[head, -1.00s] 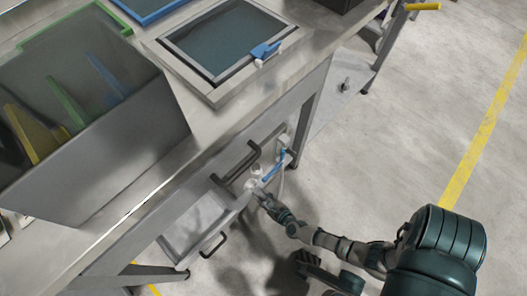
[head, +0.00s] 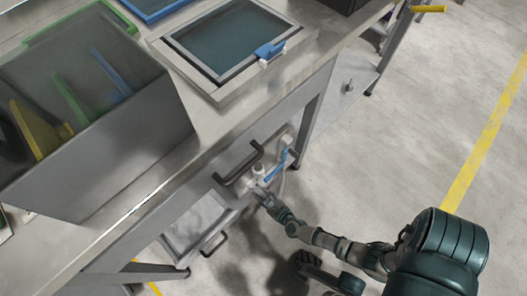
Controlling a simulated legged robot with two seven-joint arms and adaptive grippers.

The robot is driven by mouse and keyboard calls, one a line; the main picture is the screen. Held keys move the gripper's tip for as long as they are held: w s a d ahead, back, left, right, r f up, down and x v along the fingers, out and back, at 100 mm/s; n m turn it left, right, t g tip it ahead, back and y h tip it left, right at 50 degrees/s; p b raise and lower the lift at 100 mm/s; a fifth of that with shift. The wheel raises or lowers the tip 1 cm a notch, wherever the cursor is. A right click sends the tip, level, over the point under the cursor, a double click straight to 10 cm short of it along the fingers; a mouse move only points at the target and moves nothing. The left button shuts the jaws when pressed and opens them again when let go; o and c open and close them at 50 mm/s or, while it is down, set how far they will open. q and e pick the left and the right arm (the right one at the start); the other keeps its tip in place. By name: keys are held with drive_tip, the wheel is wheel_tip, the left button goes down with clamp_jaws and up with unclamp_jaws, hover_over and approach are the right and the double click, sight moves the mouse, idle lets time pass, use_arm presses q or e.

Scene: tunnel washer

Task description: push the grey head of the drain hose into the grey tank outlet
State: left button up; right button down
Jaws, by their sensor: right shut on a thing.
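My right gripper (head: 264,198) reaches in from the lower right to the front of the steel bench, just below the small pale grey outlet fitting (head: 258,172). It is shut on what appears to be the grey head of the drain hose, small and mostly hidden by the fingers. I cannot tell whether the head touches the outlet or is apart from it. A blue lever (head: 275,170) sits beside the outlet. A thin pale hose (head: 283,184) hangs just right of it. My left gripper is not in view.
A dark bar handle (head: 238,166) stands out from the bench front, close left of the outlet. An open tray or drawer (head: 190,226) is lower left. A grey bin (head: 105,150) with coloured dividers and a framed lid (head: 228,42) are on the bench top.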

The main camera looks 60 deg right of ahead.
drive_tip(key=c, duration=0.7)
unclamp_jaws()
drive_tip(key=shift+s+a, duration=0.1)
drive_tip(key=shift+s, duration=0.1)
drive_tip(key=v, duration=1.1)
drive_tip(key=shift+s+a+r, duration=0.1)
drive_tip(key=shift+s, duration=0.15)
